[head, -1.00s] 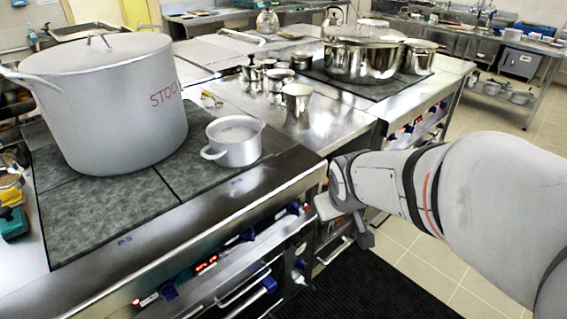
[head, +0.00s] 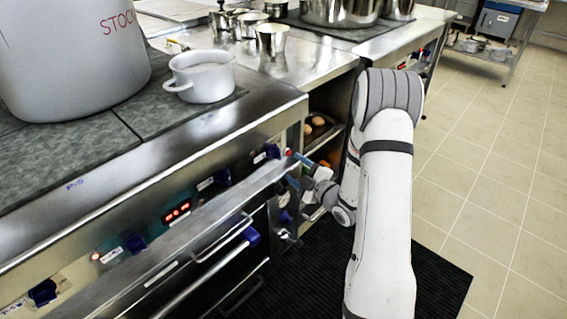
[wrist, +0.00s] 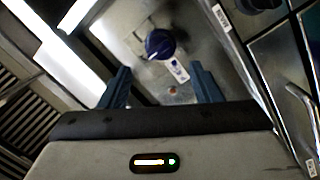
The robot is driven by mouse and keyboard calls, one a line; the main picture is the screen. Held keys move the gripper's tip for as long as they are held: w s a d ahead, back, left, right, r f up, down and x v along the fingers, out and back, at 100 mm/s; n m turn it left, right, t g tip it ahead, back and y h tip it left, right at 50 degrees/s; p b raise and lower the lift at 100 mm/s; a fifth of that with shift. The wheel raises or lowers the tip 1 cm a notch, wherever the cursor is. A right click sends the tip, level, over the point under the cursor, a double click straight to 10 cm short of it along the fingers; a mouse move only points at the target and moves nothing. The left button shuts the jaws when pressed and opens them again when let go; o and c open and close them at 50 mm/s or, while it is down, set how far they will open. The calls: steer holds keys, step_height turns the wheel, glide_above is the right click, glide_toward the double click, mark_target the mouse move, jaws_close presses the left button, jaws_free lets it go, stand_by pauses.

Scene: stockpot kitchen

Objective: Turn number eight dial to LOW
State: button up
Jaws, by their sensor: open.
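My gripper (head: 297,171) is open and empty in front of the right end of the range's control panel in the head view. In the wrist view its two blue fingers (wrist: 162,86) stand apart. A round dark blue dial (wrist: 160,44) with a pale pointer mark shows beyond the gap between them, apart from both fingers. A small white label (wrist: 178,70) is beside it. Blue dials run along the panel in the head view, including one (head: 272,151) near the gripper and another (head: 222,176) to its left. I cannot read any dial number or LOW mark.
A long bar handle (head: 190,235) runs below the dials, with oven handles under it. A small white pot (head: 203,77) and a large stockpot (head: 70,50) stand on the range. An open shelf (head: 325,130) is beside it. Tiled floor (head: 490,190) is clear at right.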

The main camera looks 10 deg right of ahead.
mark_target(280, 156)
steer(key=shift+x, duration=3.85)
steer(key=shift+a, duration=0.1)
steer(key=shift+c, duration=0.2)
